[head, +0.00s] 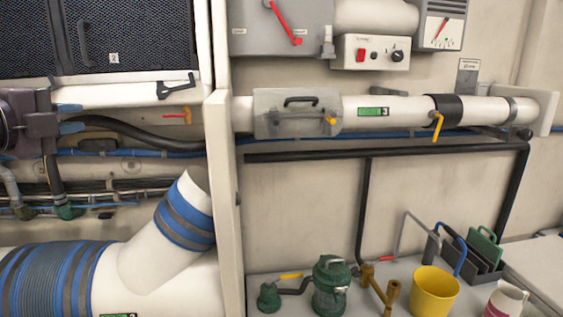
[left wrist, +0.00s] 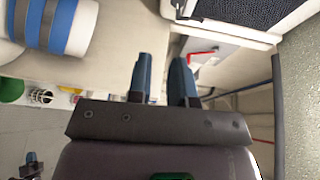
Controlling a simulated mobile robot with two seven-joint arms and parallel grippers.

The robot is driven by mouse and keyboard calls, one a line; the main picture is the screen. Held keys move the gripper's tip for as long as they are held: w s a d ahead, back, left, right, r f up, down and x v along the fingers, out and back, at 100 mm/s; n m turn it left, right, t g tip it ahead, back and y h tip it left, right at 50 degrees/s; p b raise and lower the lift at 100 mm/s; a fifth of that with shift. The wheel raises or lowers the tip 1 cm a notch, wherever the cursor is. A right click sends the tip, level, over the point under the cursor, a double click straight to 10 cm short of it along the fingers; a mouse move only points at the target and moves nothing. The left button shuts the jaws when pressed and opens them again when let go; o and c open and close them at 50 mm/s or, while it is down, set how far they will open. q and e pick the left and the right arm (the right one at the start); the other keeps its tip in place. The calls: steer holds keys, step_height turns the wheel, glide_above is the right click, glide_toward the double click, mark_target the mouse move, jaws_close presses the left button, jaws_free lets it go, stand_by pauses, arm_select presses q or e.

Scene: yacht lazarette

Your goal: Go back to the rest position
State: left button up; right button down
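A white duct with blue bands (head: 183,215) rises below my left gripper. A white partition post (head: 224,200) stands to its right. A counter holds a green pump (head: 331,287), a yellow bucket (head: 433,291) and brass fittings (head: 381,290). A black mesh locker (head: 130,35) is above.

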arm_select(q)
steer(key=w+d+f+h, duration=0.2)
steer(key=w+d+f, duration=0.1)
steer(key=f, duration=0.3)
steer(key=w+d+f+h, duration=0.1)
steer(key=w+d+f, duration=0.3)
steer(key=f, duration=0.1)
steer(key=d+f+n, duration=0.1)
steer(key=f+n, duration=0.1)
steer(key=f, duration=0.4)
steer(key=s+f+n, duration=0.1)
steer(key=f+n, duration=0.1)
steer(key=f, duration=0.4)
steer(key=d+f+n, duration=0.1)
steer(key=f+n, duration=0.1)
steer(key=f, duration=0.4)
steer(key=shift+s+d+f+g, duration=0.15)
steer(key=shift+d+f+g, duration=0.15)
steer(key=shift+g, duration=0.1)
steer(key=s+d+f+n+g+y, duration=0.1)
steer(key=s+f+n+g+y, duration=0.1)
steer(key=s+f+n, duration=0.5)
steer(key=s+d+f+n+g+y, duration=0.1)
steer(key=s+f+n+y, duration=0.3)
steer(key=s+f, duration=1.3)
step_height(320, 180, down, 6)
steer(key=n, duration=0.2)
steer(key=shift+n+g, duration=0.4)
